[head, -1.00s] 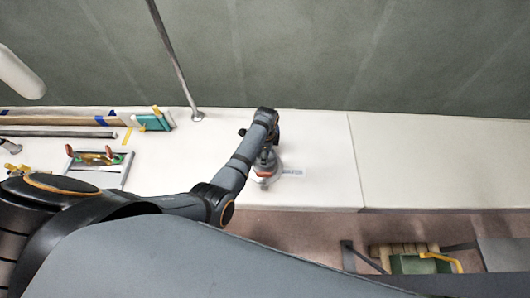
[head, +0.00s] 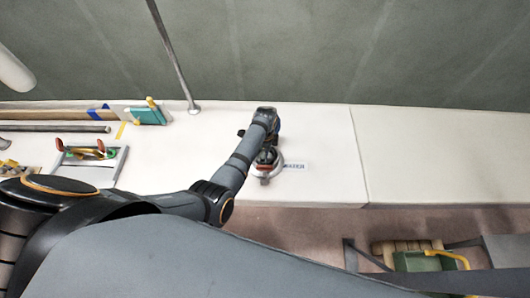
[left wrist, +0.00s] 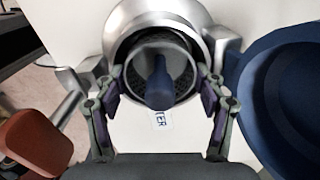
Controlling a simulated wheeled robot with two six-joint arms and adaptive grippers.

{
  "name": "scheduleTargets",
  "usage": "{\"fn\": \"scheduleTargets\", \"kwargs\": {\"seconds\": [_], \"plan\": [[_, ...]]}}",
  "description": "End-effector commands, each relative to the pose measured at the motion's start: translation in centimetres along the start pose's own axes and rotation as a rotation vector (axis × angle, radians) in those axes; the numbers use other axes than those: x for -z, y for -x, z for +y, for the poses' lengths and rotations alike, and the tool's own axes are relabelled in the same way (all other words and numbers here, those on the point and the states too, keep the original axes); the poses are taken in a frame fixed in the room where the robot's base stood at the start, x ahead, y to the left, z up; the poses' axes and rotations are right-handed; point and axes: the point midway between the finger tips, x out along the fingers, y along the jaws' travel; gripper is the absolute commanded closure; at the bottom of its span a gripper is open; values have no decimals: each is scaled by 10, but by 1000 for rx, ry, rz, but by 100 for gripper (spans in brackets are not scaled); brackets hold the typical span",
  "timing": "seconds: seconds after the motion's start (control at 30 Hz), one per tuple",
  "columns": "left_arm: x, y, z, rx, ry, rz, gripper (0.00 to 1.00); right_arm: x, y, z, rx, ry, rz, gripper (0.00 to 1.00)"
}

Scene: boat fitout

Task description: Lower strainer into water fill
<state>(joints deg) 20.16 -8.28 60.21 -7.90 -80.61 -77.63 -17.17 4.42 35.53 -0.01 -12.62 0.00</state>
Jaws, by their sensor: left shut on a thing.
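In the left wrist view, the strainer (left wrist: 183,78) is a grey cup with dark mesh and a dark blue knob in its middle. The two fingers of my left gripper (left wrist: 158,98) are shut on its rim from both sides. The strainer overlaps the shiny steel ring of the water fill (left wrist: 150,18); I cannot tell how deep it sits. In the head view my left gripper (head: 265,156) is over the fill (head: 265,178), and my arm hides the strainer. A label (head: 294,166) beside the fill reads WATER. My right gripper is not in view.
A large dark blue round cap (left wrist: 285,90) is close to the right finger, and a red-brown part (left wrist: 38,140) is at lower left. On the white deck (head: 320,130), a tray of tools (head: 90,172) and a steel pole (head: 175,58) stand left. The deck right of the fill is clear.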

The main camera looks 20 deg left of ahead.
Motion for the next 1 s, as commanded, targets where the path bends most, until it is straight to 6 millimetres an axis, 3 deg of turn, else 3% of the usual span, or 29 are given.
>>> {"fn": "scheduleTargets", "kwargs": {"seconds": [0.37, 0.4, 0.57, 1.0], "plan": [[0, -12, 5, -7, -1, 1, 64, -2, -4, 5, -6, 3, -2, 74], [0, -12, 5, -9, -1, 1, 26, -2, -4, 5, -6, 3, -2, 74], [0, -12, 6, -11, -1, 0, 4, -2, -4, 4, -6, 3, -2, 74], [0, -8, 2, -3, 0, 1, 3, 0, -4, 0, -1, 0, 0, 74]]}}
